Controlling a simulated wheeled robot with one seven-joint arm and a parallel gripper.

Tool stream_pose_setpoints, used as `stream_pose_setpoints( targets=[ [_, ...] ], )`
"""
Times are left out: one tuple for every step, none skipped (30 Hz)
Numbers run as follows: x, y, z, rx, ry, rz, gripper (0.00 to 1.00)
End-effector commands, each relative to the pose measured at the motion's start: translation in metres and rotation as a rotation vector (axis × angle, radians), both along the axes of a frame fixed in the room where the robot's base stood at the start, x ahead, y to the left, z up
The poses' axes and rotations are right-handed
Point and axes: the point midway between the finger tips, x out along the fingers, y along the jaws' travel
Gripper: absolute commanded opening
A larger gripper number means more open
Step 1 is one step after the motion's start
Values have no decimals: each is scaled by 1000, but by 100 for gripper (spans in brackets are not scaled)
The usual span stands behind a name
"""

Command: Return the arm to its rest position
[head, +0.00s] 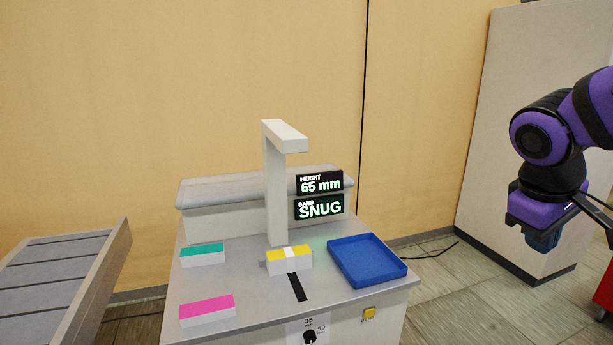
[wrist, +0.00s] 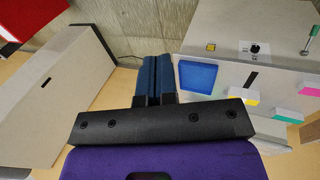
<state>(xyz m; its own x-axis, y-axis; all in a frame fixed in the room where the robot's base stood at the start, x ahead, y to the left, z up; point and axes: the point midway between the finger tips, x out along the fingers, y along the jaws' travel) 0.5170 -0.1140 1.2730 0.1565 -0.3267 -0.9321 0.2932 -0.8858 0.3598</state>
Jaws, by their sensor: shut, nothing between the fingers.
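My purple and black arm is at the right edge of the head view, held up and clear of the machine. My gripper (head: 541,238) hangs at its end with dark blue fingers pointing down. In the wrist view the two blue fingers of my gripper (wrist: 153,78) lie against each other, shut and empty. The fingers touch nothing. Part of the arm is cut off by the right edge of the head view.
A grey machine table (head: 240,275) bears a blue tray (head: 366,260), a yellow-and-white block (head: 289,260), a teal block (head: 202,255), a pink block (head: 207,309), a post (head: 275,190) and displays reading 65 mm and SNUG. A pale cabinet (head: 520,180) stands behind my gripper.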

Motion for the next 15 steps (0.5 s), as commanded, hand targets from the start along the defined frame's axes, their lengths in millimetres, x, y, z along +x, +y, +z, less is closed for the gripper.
stream_pose_setpoints(
  targets=[
    [-11, 3, 7, 42, -40, -28, 0],
    [-17, 6, 10, 69, -62, -46, 0],
    [-25, 9, 14, 105, -91, -68, 0],
    [-31, 11, 17, 132, -113, -84, 0],
    [-37, 14, 20, 160, -135, -101, 0],
    [-44, 18, 23, 195, -164, -121, 0],
    [-49, 21, 26, 222, -186, -136, 0],
    [-54, 24, 28, 248, -208, -149, 0],
    [-60, 27, 31, 280, -233, -165, 0],
    [-65, 30, 33, 302, -250, -177, 0],
    [-69, 32, 35, 322, -267, -188, 0],
    [-74, 35, 37, 347, -287, -200, 0],
    [-76, 37, 38, 363, -300, -208, 0],
    [-79, 39, 40, 378, -312, -214, 0],
    [-82, 41, 41, 395, -324, -222, 0]
  ],
)
